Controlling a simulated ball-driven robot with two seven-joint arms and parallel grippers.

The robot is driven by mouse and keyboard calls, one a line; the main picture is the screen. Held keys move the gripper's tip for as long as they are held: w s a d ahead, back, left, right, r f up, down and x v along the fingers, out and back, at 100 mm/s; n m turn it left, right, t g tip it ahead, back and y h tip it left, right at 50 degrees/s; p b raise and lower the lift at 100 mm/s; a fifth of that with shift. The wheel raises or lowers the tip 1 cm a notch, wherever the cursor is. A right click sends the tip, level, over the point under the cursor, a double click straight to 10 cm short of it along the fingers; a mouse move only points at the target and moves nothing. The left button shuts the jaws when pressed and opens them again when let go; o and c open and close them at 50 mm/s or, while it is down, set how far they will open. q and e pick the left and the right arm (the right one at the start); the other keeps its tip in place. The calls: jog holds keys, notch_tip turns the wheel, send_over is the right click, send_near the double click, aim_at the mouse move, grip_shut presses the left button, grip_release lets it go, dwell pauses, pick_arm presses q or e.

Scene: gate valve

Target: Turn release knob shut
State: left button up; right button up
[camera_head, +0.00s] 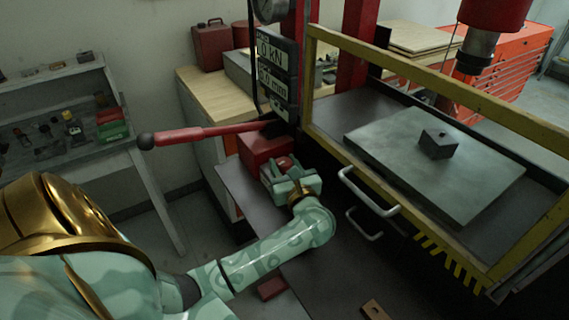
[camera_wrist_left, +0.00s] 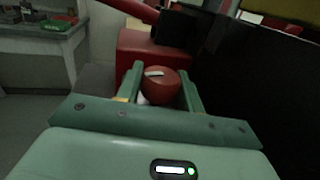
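The release knob (camera_wrist_left: 162,86) is a round red knob with a pale mark on its face. In the left wrist view it sits between the two green fingers of my left gripper (camera_wrist_left: 162,84), in front of a red pump block (camera_wrist_left: 150,50). The fingers stand on either side of it; whether they touch it is hard to tell. In the head view the knob (camera_head: 285,163) is partly hidden by my left gripper (camera_head: 282,171), at the front of the red block (camera_head: 264,147). My right gripper is not in view.
A red pump lever (camera_head: 205,133) with a black ball end reaches left above the block. A yellow-framed press guard (camera_head: 400,65) with grey handles (camera_head: 366,192) stands to the right. A grey plate with a dark block (camera_head: 438,143) lies inside. Shelves (camera_head: 60,110) stand at left.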

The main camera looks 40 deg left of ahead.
pick_arm(q)
jog(key=m+t+h, duration=0.2)
jog(key=t, duration=0.1)
jog(key=shift+a, duration=0.1)
jog(key=shift+m+t+h, duration=0.4)
jog(key=shift+m, duration=0.1)
jog(key=o, duration=1)
jog(key=shift+c, duration=0.2)
jog(key=b+v, duration=0.1)
jog(key=v, duration=1.5)
jog(key=shift+s+d, duration=0.15)
jog(key=shift+d, duration=0.05)
